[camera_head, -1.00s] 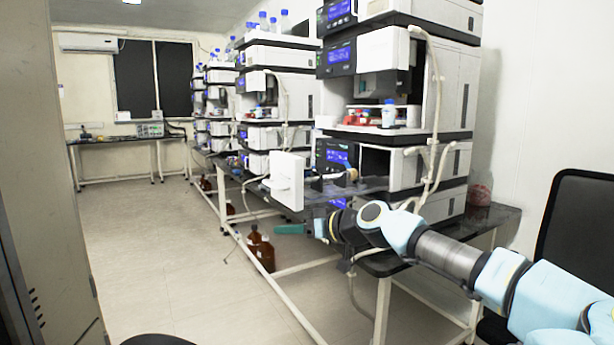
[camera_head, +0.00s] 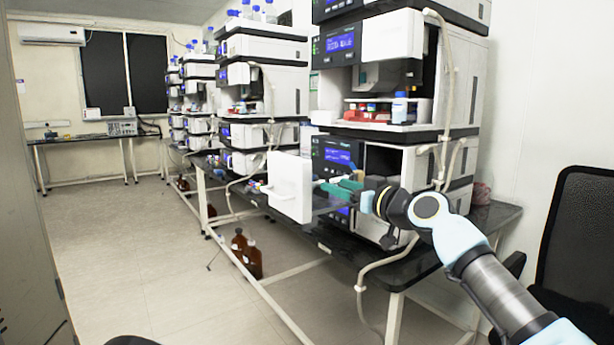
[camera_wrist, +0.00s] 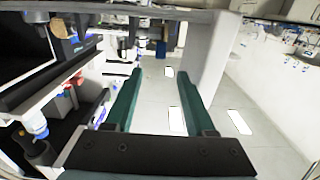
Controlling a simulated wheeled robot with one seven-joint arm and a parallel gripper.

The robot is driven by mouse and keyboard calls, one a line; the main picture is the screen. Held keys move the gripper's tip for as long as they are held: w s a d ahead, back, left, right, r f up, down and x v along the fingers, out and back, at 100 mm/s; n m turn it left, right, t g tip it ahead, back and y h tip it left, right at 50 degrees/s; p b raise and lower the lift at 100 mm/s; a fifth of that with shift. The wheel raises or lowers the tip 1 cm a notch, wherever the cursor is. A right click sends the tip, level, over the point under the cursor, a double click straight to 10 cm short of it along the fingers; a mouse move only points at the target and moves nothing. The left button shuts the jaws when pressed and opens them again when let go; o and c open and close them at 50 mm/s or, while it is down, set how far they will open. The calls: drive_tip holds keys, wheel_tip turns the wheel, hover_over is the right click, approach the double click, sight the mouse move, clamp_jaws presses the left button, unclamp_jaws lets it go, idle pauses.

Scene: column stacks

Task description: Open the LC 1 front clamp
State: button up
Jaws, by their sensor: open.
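The nearest instrument stack (camera_head: 395,165) stands on the dark bench at the right, its lower module's white door (camera_head: 290,187) swung open toward the aisle. My gripper (camera_head: 336,187) is at the height of that module, in front of its open side and beside the door. Its teal fingers are apart with nothing seen between them; they also show in the wrist view (camera_wrist: 160,74). The white panel right of the fingers in the wrist view (camera_wrist: 208,60) looks like the door. I cannot make out the front clamp in either view; my gripper and wrist cover part of the module's front.
Tubing (camera_head: 447,95) hangs down the stack's right side. A small bottle (camera_head: 399,108) stands in the tray above. More stacks (camera_head: 262,95) line the bench behind. Brown bottles (camera_head: 252,260) stand on the floor under it. A black chair (camera_head: 575,235) is at the right. The left aisle is clear.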

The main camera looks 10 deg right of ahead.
sight(314, 177)
drive_tip(key=p+x, duration=0.2)
drive_tip(key=x, duration=0.6)
drive_tip(key=shift+w+a+p, duration=0.2)
drive_tip(key=shift+p, duration=0.1)
drive_tip(key=shift+x, duration=0.8)
drive_tip(key=shift+f, duration=0.1)
clamp_jaws()
